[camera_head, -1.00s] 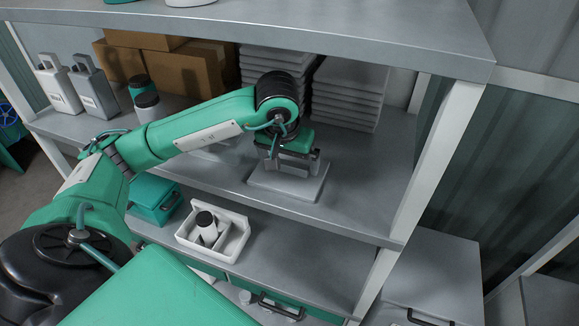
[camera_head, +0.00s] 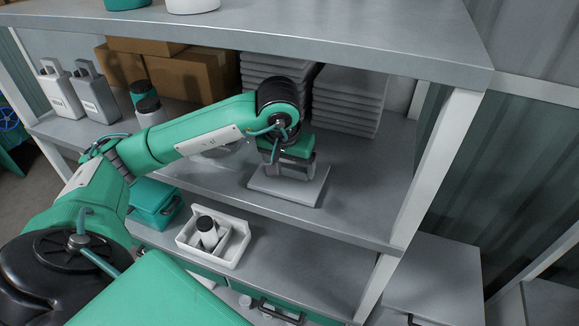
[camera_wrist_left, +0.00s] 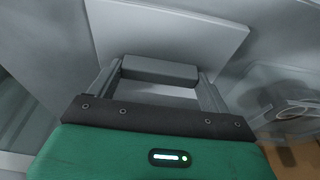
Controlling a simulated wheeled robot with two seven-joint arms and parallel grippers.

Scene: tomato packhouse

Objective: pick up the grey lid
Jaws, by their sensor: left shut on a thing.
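The grey lid (camera_head: 290,193) is a flat square plate with a block handle, at the middle shelf's front in the head view. My left gripper (camera_head: 289,172) is above it, pointing down, with its fingers shut on the handle. In the left wrist view, the lid's plate (camera_wrist_left: 165,28) spreads beyond the fingers, and its handle (camera_wrist_left: 160,71) sits between the two fingertips. The plate looks level and very close to the shelf; I cannot tell whether it touches. My right gripper is not in view.
Stacks of grey trays (camera_head: 347,100) stand behind the lid. Brown boxes (camera_head: 190,75) and pale bottles (camera_head: 92,92) are further left. The upper shelf (camera_head: 330,38) overhangs, and a white post (camera_head: 440,150) stands at right. A white divided tray (camera_head: 230,255) sits below.

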